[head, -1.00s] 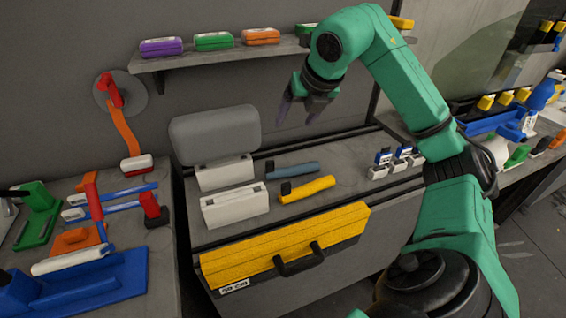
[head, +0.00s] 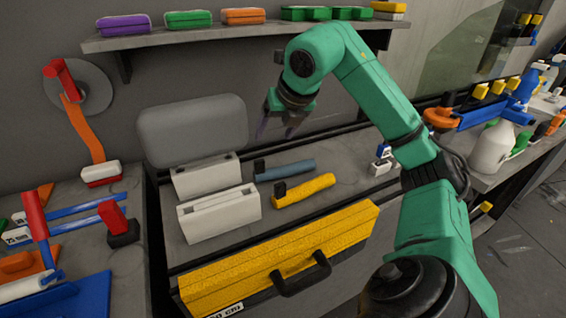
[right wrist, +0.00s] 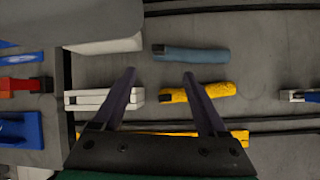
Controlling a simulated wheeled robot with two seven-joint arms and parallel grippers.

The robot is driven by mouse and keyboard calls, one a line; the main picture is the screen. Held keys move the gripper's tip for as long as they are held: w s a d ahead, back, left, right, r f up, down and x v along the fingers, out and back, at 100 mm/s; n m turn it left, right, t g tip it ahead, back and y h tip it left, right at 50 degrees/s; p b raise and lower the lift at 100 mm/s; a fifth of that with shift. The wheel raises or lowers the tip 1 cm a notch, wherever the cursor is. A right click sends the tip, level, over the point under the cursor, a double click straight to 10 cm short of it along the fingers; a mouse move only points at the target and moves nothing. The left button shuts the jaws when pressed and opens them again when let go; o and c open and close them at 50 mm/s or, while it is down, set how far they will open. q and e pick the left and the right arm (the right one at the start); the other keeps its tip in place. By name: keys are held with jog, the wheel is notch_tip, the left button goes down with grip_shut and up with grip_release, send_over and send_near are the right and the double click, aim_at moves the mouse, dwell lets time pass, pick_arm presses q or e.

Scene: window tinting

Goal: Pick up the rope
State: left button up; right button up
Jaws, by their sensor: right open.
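I cannot make out a rope for certain in either view. A blue roll-shaped piece (head: 288,170) with a black end lies on the grey bench, and a yellow one (head: 305,190) lies beside it. Both also show in the right wrist view, the blue one (right wrist: 195,55) above the yellow one (right wrist: 205,92). My right gripper (head: 277,132) is open and empty, held above the bench behind these pieces. In the right wrist view its two dark fingers (right wrist: 159,76) stand wide apart with nothing between them. My left gripper is not in view.
White boxes (head: 220,214) and a grey rounded panel (head: 193,132) are left of the rolls. A yellow case (head: 280,255) with a black handle is in front. A shelf (head: 200,38) with small coloured blocks runs above. Bottles (head: 491,148) stand at right.

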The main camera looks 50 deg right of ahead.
aim_at(260, 161)
jog(key=p+x, duration=0.2)
jog(key=x, duration=1.1)
jog(key=shift+w+a+f, duration=0.15)
jog(key=shift+w+f, duration=0.25)
jog(key=shift+f, duration=0.15)
jog(key=shift+r, duration=0.1)
grip_shut()
dwell(0.3)
